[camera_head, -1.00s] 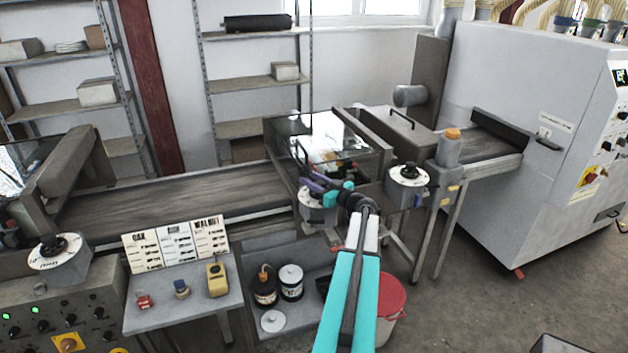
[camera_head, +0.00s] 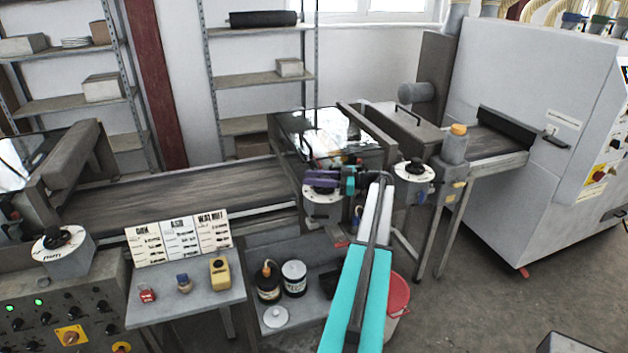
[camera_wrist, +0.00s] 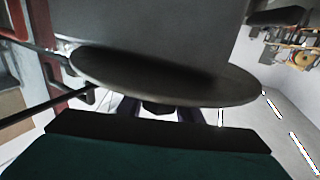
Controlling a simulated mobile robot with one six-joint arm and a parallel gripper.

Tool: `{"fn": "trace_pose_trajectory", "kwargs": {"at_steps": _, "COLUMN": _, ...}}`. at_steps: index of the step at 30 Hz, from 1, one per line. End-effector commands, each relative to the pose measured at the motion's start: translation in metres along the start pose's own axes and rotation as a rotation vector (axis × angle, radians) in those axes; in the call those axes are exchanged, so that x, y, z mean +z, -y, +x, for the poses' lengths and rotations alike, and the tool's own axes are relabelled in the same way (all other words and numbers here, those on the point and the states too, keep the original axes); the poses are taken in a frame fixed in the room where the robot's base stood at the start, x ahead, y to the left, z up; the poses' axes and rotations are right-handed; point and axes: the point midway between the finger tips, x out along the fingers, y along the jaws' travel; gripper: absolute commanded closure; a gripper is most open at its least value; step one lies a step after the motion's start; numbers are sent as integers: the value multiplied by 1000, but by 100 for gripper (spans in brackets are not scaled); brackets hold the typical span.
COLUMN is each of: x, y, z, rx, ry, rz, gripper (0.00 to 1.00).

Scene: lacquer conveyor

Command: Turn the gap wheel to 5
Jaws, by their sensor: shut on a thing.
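Three white-faced dial wheels with dark knobs show in the head view: one at the left (camera_head: 60,241), one at the middle (camera_head: 324,190) and one at the right (camera_head: 414,171). Which is labelled gap is too small to read. My gripper (camera_head: 321,179), with purple fingers, is at the middle wheel and shut on its dark knob. The fingers cover much of the knob and part of the dial, so its setting is unreadable. In the wrist view, the dial disc (camera_wrist: 165,80) appears nearly edge-on, with the dark knob (camera_wrist: 157,107) between the fingers.
A glass-topped unit (camera_head: 318,130) stands behind the middle wheel, joined to the conveyor belt (camera_head: 180,185). A side table with sample cards (camera_head: 180,239) is at left. Cans stand on a lower shelf. A red-lidded bucket (camera_head: 398,295) is beneath my arm.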

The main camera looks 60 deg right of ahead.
Motion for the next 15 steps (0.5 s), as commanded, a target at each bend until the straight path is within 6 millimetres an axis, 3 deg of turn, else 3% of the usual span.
{"fn": "trace_pose_trajectory", "kwargs": {"at_steps": 15, "x": -2, "y": 4, "z": 0, "rx": -136, "ry": -3, "rz": -3, "gripper": 90}}
